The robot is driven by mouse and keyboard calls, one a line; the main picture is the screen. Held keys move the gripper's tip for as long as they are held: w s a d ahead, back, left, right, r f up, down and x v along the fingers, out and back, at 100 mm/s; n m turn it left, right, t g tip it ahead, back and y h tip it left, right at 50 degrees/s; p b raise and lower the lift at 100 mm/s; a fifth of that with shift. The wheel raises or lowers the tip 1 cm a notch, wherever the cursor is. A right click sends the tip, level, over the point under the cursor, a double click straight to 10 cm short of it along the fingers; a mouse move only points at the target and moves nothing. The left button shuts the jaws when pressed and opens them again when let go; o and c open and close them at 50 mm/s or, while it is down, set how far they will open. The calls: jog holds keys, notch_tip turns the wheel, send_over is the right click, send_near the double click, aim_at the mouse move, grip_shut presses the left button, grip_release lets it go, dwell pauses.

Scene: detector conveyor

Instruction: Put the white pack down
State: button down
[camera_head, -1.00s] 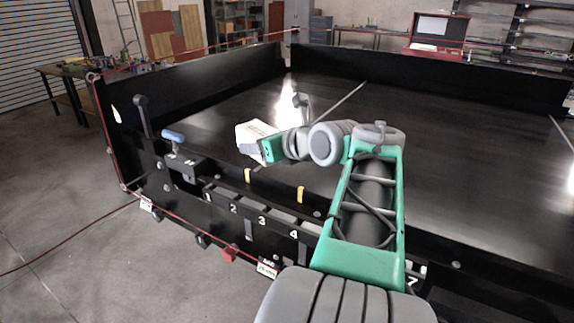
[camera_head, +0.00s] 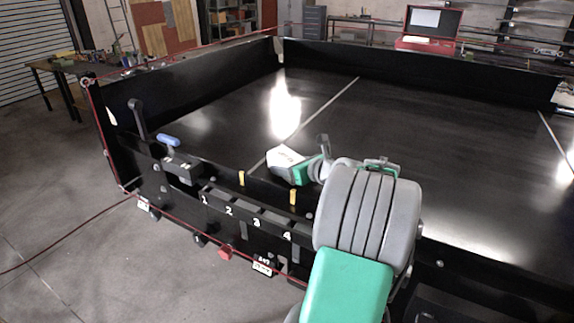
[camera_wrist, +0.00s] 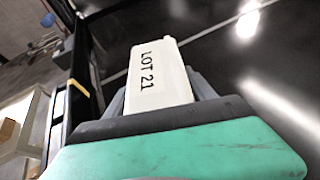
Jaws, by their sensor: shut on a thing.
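The white pack (camera_head: 285,157) is a pale block at the end of my arm, over the near side of the dark conveyor bed (camera_head: 390,110). In the wrist view the white pack (camera_wrist: 160,72) shows the print "LOT 21" and juts out beyond the green gripper body. My gripper (camera_head: 298,168) is shut on the pack; in the wrist view dark fingers flank it. The pack looks tilted in the head view. Whether its underside touches the bed cannot be told.
The near rail carries numbered places, yellow tabs (camera_head: 293,197) and a blue-handled lever (camera_head: 168,140). Dark walls (camera_head: 190,85) bound the bed on the left and back. The bed beyond the pack is clear. A red case (camera_head: 430,30) stands behind.

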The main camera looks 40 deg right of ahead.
jog(key=shift+f, duration=0.1)
jog(key=shift+c, duration=1.6)
grip_release()
